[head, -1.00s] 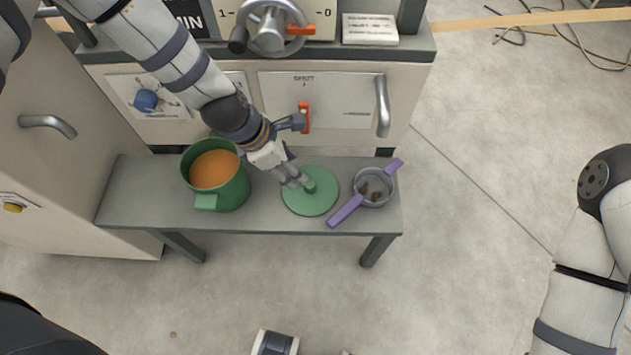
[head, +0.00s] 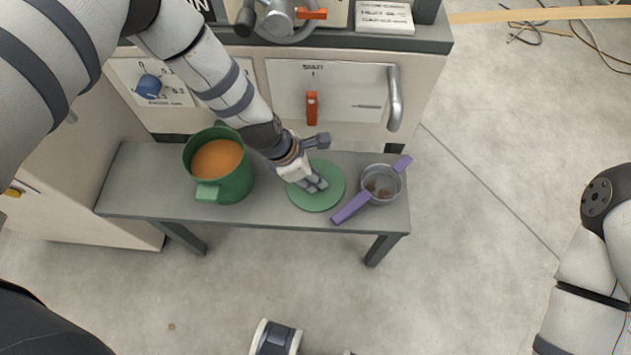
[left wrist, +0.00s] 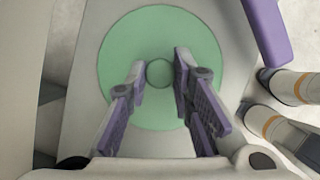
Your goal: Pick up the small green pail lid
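The small green pail lid (head: 318,202) is a flat round disc lying on the grey bench, between the green pail and the strainer. Its round knob (left wrist: 159,73) shows in the left wrist view and is hidden behind my fingers in the head view. My left gripper (head: 318,185) is over the lid. In the left wrist view, the two fingers of my left gripper (left wrist: 160,70) are apart, one on each side of the knob, with a small gap at each side.
The green pail (head: 236,187) with orange contents stands left of the lid. A small strainer (head: 383,196) with purple handles sits close on the right. The bench (head: 150,185) stands before a machine (head: 430,75) with knobs and handles. Open floor lies in front.

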